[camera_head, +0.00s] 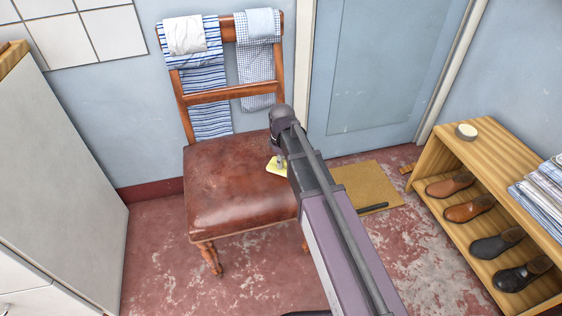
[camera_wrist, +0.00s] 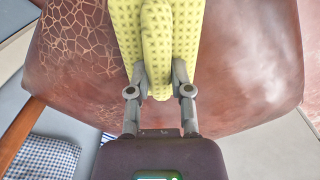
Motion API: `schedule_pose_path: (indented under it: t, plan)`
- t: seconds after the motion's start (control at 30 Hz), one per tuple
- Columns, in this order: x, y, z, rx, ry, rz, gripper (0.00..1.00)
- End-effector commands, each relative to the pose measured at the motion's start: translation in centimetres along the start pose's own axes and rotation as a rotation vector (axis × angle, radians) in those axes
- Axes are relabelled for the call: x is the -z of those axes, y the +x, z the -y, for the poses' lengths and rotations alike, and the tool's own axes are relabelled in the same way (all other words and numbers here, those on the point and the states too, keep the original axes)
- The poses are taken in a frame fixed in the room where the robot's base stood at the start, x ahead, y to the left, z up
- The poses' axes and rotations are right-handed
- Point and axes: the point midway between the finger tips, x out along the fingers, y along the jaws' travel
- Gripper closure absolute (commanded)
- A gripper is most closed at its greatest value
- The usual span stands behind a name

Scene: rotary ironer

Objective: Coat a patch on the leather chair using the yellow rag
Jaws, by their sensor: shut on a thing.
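The wooden chair has a brown-red leather seat (camera_head: 235,190), worn and scuffed. In the wrist view the seat (camera_wrist: 235,75) fills most of the picture, with a pale cracked pattern at its upper left and cloudy lighter areas at the right. My gripper (camera_wrist: 160,88) is shut on the yellow rag (camera_wrist: 125,30), a dimpled cloth folded between the fingers. In the head view the rag (camera_head: 274,166) shows at the seat's right edge, partly hidden by my arm. I cannot tell whether the rag touches the leather.
Striped and checked cloths (camera_head: 208,100) hang over the chair back. A wooden shelf (camera_head: 440,150) at the right holds shoes, a round tin (camera_head: 466,132) and folded cloths (camera_head: 545,190). A mat (camera_head: 365,185) lies by the door. A pale cabinet (camera_head: 60,170) stands at the left.

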Motion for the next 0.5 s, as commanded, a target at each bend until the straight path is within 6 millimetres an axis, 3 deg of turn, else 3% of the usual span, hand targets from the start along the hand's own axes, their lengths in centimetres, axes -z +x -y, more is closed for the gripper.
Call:
schedule_pose_path:
  t: [0.5]
  plan:
    - [2.3,0.2,1.9,0.001,-0.002,-0.001,1.0]
